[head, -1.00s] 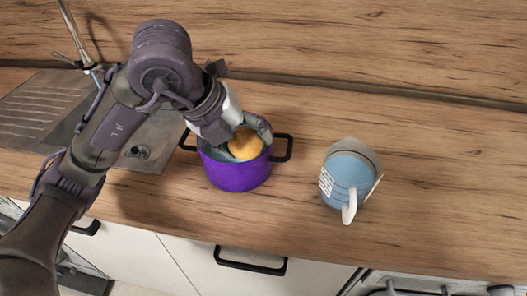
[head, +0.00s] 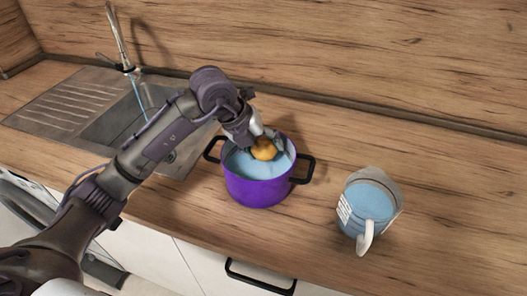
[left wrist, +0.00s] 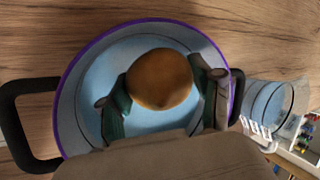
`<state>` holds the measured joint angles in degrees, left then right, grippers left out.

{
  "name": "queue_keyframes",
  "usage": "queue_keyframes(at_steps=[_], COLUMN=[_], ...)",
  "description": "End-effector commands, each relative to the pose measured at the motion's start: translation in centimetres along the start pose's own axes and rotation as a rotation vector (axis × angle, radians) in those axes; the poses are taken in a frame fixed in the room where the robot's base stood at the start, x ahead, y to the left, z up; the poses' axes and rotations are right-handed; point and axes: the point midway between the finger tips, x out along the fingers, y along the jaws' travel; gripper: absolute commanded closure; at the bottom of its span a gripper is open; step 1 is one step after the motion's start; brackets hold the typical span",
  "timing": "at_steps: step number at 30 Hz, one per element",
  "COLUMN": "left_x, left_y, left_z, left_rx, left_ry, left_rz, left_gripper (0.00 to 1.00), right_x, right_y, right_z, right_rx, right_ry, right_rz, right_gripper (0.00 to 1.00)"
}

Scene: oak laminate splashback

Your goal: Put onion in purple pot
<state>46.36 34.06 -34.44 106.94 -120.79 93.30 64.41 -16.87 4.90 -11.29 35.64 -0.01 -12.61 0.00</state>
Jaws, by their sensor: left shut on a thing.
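The purple pot (head: 258,191) stands on the counter, with black handles on both sides and a pale blue inside. The orange-brown onion (head: 264,148) is at the pot's opening, towards its back. My left gripper (head: 265,146) reaches down over the pot and is shut on the onion. In the left wrist view, the onion (left wrist: 160,79) sits between the two green-padded fingers, with the pot's pale interior around it. I cannot tell whether the onion touches the pot. My right gripper is not in view.
A blue and clear jug (head: 369,207) with a white handle stands to the right of the pot. A metal sink (head: 112,127) with a tap is at the left. The wooden splashback rises behind. The counter right of the jug is clear.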

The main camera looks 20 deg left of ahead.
Motion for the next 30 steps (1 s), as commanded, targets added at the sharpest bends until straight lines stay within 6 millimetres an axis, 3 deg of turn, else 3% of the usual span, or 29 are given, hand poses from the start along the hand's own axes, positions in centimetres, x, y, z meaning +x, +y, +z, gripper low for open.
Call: queue_keyframes(at_steps=[6, 28, 29, 30], left_x=[2.0, 3.1, 3.1, 3.1], left_y=[1.0, 1.5, 1.5, 1.5], left_z=[-0.6, -0.8, -0.8, -0.8], left_rx=[0.0, 0.0, 0.0, 0.0], left_ry=[0.002, 0.0, 0.001, 0.001], left_rz=[0.0, -0.001, 0.0, 0.0], left_gripper=[0.75, 0.75, 0.34, 0.28], right_x=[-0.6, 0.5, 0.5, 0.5], right_y=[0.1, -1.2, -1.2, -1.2], right_z=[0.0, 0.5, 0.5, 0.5], right_rx=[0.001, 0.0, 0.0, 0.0], right_ry=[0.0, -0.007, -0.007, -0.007], right_rz=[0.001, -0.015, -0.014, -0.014], right_gripper=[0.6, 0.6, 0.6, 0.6])
